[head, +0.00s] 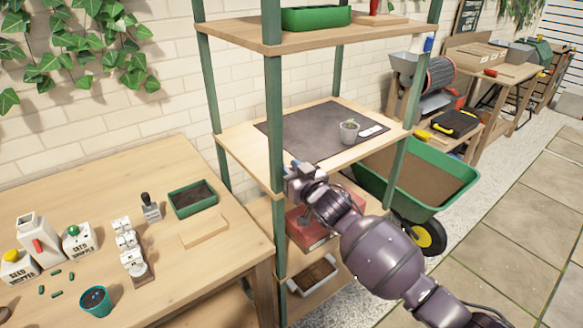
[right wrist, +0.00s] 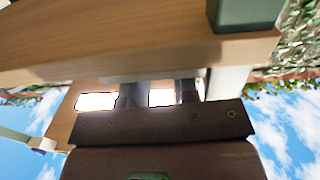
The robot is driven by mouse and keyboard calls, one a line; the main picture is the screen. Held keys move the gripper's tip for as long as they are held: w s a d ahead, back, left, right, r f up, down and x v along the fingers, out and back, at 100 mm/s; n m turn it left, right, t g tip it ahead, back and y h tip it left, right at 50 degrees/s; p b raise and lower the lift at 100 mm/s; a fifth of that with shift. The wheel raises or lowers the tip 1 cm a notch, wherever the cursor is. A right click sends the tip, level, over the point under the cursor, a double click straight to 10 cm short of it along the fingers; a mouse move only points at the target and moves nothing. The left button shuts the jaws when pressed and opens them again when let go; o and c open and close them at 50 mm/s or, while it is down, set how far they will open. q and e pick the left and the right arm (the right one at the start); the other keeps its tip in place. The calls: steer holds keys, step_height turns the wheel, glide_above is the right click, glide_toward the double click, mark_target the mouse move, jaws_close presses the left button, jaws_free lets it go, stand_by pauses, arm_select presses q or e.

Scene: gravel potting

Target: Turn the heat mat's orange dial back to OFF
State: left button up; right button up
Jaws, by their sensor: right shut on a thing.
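The dark heat mat (head: 275,128) lies on the middle shelf board, with a small potted seedling (head: 349,131) and a white label (head: 371,131) on its right part. My right gripper (head: 292,172) is at the front edge of that shelf, beside the front left green post. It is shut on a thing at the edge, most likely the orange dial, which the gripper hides. In the right wrist view, my fingers (right wrist: 160,94) are close under a wooden board, beside a pale block (right wrist: 223,82). No orange shows there, so the dial's setting cannot be read. My left gripper is out of view.
The green shelf post (head: 273,120) stands close to my right gripper. A red box (head: 308,228) and a tray (head: 313,275) are below. A wooden table (head: 190,250) with bottles and pots is at left. A green wheelbarrow (head: 425,180) stands at right.

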steer(key=shift+a+h, duration=0.1)
steer(key=shift+h, duration=0.2)
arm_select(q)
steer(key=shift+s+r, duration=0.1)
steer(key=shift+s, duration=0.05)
arm_select(e)
steer(key=shift+m+t, duration=0.3)
steer(key=shift+t, duration=0.1)
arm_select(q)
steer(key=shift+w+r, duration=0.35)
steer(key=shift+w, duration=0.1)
arm_select(e)
steer(key=shift+r+h, duration=0.1)
steer(key=shift+h, duration=0.3)
steer(key=o, duration=0.9)
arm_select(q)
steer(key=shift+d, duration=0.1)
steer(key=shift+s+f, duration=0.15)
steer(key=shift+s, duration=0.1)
arm_select(e)
steer(key=shift+s, duration=0.1)
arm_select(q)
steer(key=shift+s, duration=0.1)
arm_select(e)
steer(key=shift+s+f, duration=0.1)
steer(key=shift+f, duration=0.1)
